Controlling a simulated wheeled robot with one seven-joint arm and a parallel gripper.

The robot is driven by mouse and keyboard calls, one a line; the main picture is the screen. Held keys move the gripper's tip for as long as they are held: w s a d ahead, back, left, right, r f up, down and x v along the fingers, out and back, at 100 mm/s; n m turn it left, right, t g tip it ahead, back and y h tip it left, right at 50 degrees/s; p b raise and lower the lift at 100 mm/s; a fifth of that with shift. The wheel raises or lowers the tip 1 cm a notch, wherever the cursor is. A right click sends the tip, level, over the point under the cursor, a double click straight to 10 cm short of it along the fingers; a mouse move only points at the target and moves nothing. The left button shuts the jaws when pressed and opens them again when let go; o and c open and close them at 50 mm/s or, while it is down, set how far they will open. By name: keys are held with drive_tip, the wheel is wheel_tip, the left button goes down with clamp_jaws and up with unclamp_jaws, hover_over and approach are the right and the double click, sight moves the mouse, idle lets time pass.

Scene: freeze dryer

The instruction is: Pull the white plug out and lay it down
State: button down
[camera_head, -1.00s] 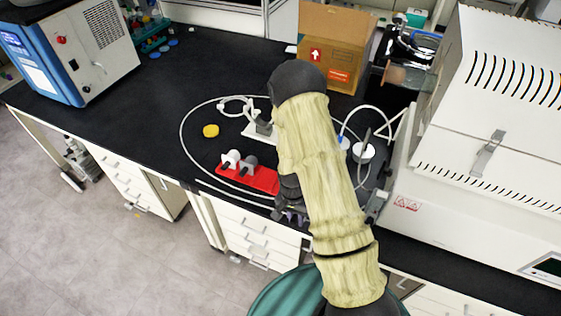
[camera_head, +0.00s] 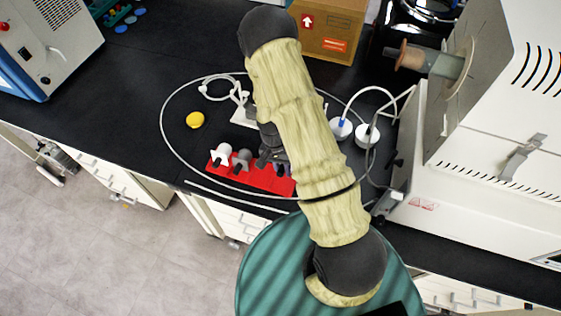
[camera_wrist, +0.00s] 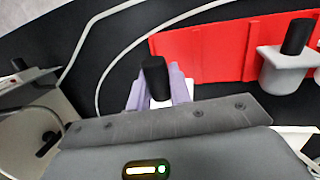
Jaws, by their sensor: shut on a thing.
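My gripper (camera_wrist: 158,88) has lavender fingers shut on a white plug (camera_wrist: 158,103) with a black knob on top. The white part is mostly hidden between the fingers. A red rack (camera_wrist: 205,50) lies beside and below the fingers in the wrist view. In the head view, the red rack (camera_head: 262,180) lies near the bench's front edge, with my gripper (camera_head: 274,160) at its right end. A second white plug (camera_head: 221,154) and a grey plug (camera_head: 241,159) stand in its left part. The grey plug (camera_wrist: 289,66) also shows in the wrist view. Contact with the rack is unclear.
A yellow round object (camera_head: 195,120) lies behind the rack. A pale cable (camera_head: 163,125) loops around this area. Two white round pieces (camera_head: 367,135) stand right of my arm. The white machine (camera_head: 500,130) is at right, a cardboard box (camera_head: 328,32) behind. The bench's left middle is clear.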

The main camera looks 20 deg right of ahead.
drive_tip(key=shift+s, duration=0.15)
drive_tip(key=shift+f+b, duration=2.2)
drive_tip(key=shift+f, duration=1.05)
drive_tip(key=shift+f, duration=0.1)
drive_tip(key=shift+f+b, duration=0.65)
drive_tip(key=shift+d, duration=0.1)
drive_tip(key=shift+s, duration=0.15)
